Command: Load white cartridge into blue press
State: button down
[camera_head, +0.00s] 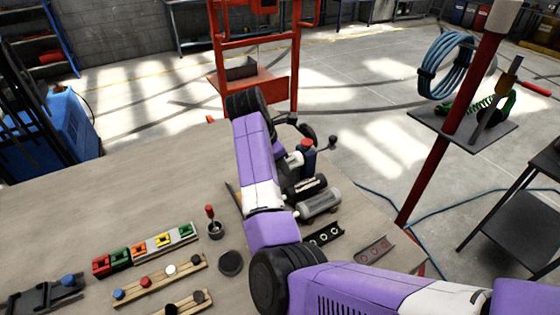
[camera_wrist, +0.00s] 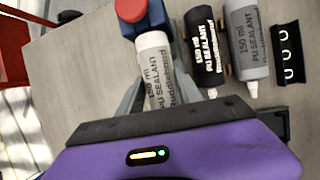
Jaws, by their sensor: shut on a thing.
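The white cartridge (camera_wrist: 154,62) with dark sealant lettering is between the fingers of my gripper (camera_wrist: 160,88) in the wrist view. My gripper is shut on it. The cartridge's far end meets or overlaps the dark blue body with a red cap (camera_wrist: 152,18), which looks like the blue press; I cannot tell whether it is seated inside. In the head view a bit of the white cartridge (camera_head: 292,160) shows just left of the blue press (camera_head: 309,161). My purple arm hides most of my gripper there. The cartridge's lower end is hidden by my gripper body.
A black cartridge (camera_wrist: 204,48) and a grey cartridge (camera_wrist: 248,42) lie close to the right, beside a black slotted bracket (camera_wrist: 288,52). Coloured blocks (camera_head: 143,249), wooden strips (camera_head: 160,280) and a black disc (camera_head: 231,262) occupy the bench's front left. The bench's back left (camera_head: 120,190) is clear.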

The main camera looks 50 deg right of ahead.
jog(key=shift+f, duration=0.1)
jog(key=shift+c, duration=1.5)
grip_release()
notch_tip(320, 180, up, 2)
jog(key=p, duration=0.3)
jog(key=shift+r, duration=0.25)
jog(key=shift+r+p, duration=0.7)
jog(key=shift+r, duration=1.1)
